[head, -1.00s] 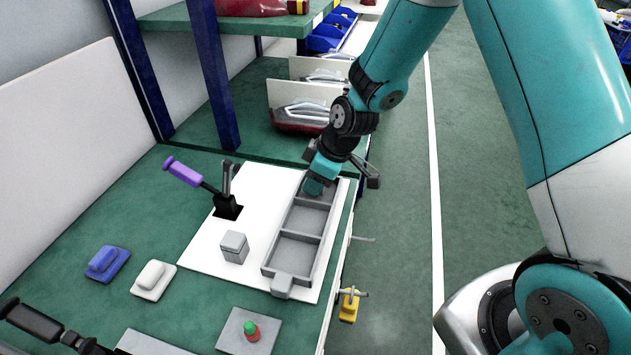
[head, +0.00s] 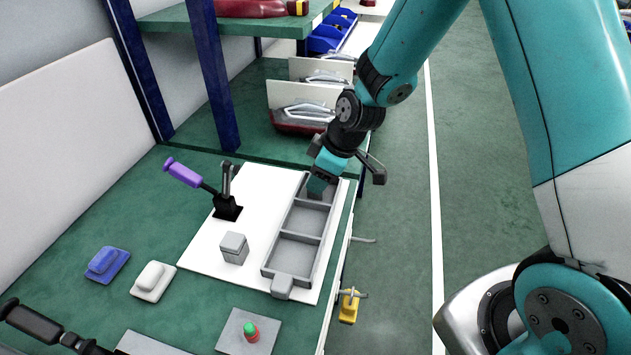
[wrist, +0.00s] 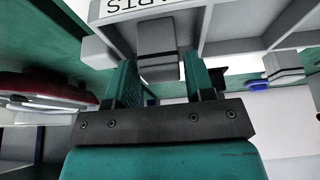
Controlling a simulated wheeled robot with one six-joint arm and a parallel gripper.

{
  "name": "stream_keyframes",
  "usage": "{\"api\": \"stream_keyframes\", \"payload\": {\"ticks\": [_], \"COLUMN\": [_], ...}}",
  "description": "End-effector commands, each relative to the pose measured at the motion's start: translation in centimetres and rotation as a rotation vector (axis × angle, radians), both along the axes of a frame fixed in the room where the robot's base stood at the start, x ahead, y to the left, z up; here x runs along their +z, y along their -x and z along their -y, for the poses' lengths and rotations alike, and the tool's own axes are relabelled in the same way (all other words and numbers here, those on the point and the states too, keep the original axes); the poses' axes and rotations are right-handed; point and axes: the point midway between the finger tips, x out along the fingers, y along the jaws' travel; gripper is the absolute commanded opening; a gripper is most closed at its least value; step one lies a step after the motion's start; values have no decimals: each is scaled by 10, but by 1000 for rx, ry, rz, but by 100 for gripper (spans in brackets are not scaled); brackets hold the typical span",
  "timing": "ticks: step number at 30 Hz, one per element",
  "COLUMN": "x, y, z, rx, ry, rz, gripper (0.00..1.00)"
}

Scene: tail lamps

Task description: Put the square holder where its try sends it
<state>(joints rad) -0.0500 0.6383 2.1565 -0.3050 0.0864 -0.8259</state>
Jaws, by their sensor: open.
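A small grey square block, likely the square holder (head: 234,247), stands upright on the white board, left of a grey compartment tray (head: 299,236). It appears to show at the right of the wrist view (wrist: 284,66). My gripper (head: 318,186) is at the tray's far end, away from the block. Whether the fingers touch the tab cannot be told.
A purple-handled lever clamp (head: 184,172) stands behind the block. Blue (head: 107,264) and white (head: 153,281) pieces lie left. A plate with a red-green button (head: 251,331) is in front. A yellow clamp (head: 349,306) sits at the bench's right edge. Lamps stand on the far bench.

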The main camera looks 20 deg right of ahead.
Motion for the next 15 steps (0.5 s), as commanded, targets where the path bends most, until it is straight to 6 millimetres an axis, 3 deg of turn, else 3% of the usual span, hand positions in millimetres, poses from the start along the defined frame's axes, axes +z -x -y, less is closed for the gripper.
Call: {"api": "stream_keyframes", "payload": {"ticks": [6,15], "x": [48,85], "y": [10,22], "z": [16,27], "rx": [-2,-1], "ry": [-1,-2], "rz": [6,-1], "gripper": [49,49]}}
